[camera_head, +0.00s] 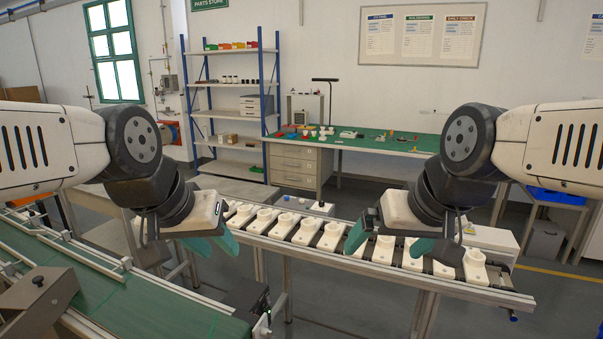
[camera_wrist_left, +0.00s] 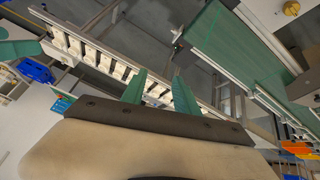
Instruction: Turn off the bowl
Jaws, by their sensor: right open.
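No bowl can be made out in either view. A long rack (camera_head: 503,296) crosses the middle of the head view and carries a row of several white blocks with round tops, such as the white block (camera_head: 331,236); I cannot tell whether any is lit. The rack also shows in the left wrist view (camera_wrist_left: 98,52). My left gripper (camera_head: 217,252) is open and empty near the rack's left end; its two teal fingers stand apart in the left wrist view (camera_wrist_left: 158,80). My right gripper (camera_head: 386,250) is open in front of the rack's middle, and its fingers hide some blocks.
A green conveyor (camera_head: 110,295) with metal rails runs along the lower left. A green-topped workbench (camera_head: 375,144) with small parts stands at the back, beside a blue-posted shelf (camera_head: 228,85). Grey floor lies between rack and bench. A blue bin (camera_head: 556,196) is at the right.

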